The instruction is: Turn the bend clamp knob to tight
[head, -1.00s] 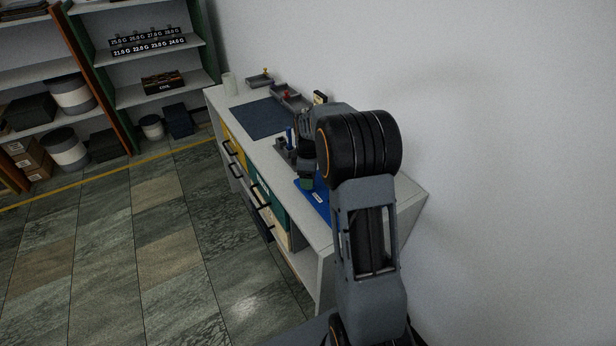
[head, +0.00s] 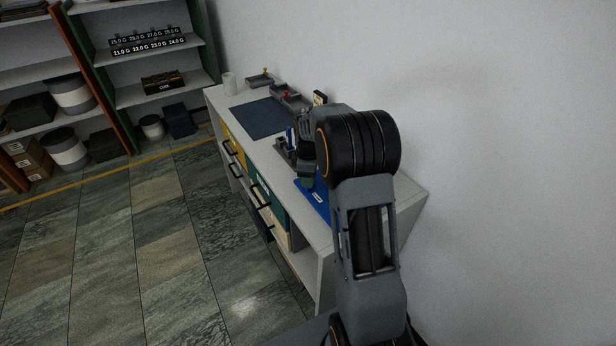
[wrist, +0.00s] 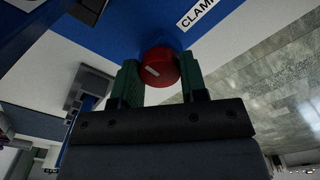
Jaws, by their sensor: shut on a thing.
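The clamp knob (wrist: 158,67) is red and round with a pale pointer mark, and shows in the wrist view. It sits at the edge of a blue base plate, which also shows in the head view (head: 318,204). In the head view my arm hides the knob.
A grey fixture with a blue part (head: 287,146) stands beside the plate on the bench. A dark blue mat (head: 258,118), grey trays (head: 290,100) and a white cup (head: 229,83) lie farther back. The wall is close on the right; the floor at left is clear.

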